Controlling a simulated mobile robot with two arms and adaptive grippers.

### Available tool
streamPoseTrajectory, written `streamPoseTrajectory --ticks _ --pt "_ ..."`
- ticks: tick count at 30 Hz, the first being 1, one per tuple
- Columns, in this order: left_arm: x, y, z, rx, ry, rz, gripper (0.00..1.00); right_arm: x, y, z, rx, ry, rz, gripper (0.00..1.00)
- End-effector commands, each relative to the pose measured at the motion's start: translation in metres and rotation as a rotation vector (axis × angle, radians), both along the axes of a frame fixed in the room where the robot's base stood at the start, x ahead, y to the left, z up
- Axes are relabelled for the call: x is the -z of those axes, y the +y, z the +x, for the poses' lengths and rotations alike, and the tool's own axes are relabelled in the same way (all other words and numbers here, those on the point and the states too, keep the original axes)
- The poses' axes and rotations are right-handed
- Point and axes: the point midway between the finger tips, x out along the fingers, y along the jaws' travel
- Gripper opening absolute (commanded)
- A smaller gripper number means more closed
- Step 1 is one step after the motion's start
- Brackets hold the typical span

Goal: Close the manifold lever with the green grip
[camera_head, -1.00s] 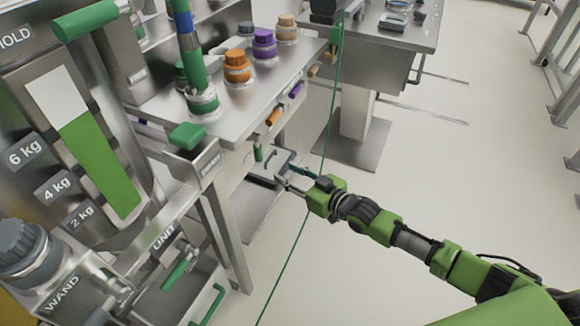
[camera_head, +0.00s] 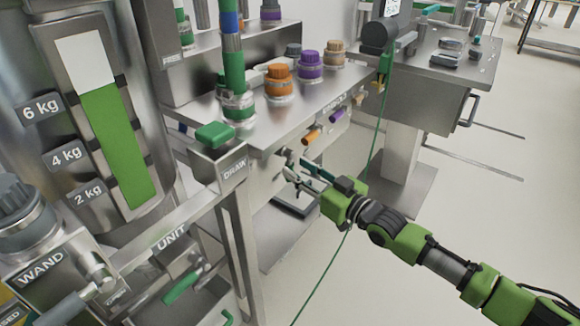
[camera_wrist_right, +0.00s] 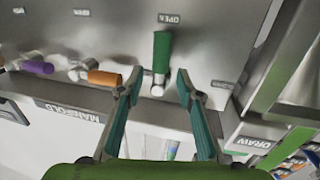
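The manifold lever's green grip (camera_wrist_right: 162,52) shows in the right wrist view, standing in line with an OPEN label on the metal panel. Its silver pivot (camera_wrist_right: 158,85) lies between my fingertips in the picture. My right gripper (camera_wrist_right: 157,80) is open, with one teal finger on each side of the lever and gaps showing; contact is not visible. In the head view my right gripper (camera_head: 302,176) is at the front of the manifold panel, below the bench edge. The green grip is not clear there. My left gripper is not in view.
Levers with an orange grip (camera_wrist_right: 104,78) and a purple grip (camera_wrist_right: 38,67) sit beside the green one on the panel. A thin green cable (camera_head: 368,170) hangs near my right arm. Open floor lies to the right.

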Motion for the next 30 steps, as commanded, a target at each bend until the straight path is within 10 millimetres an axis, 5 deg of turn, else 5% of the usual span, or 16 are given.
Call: streamPoseTrajectory --ticks 7,19,23,30 --pt "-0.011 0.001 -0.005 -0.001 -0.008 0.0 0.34 0.001 0.023 0.025 0.0 0.0 0.0 0.33" --pt "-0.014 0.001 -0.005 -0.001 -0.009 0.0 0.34 0.001 0.027 0.03 0.001 0.001 -0.001 0.33" --pt "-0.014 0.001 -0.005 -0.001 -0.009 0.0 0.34 0.001 0.027 0.03 0.001 0.001 -0.001 0.0" --pt "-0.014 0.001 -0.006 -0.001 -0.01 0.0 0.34 0.0 0.028 0.03 0.001 0.005 0.002 0.0"
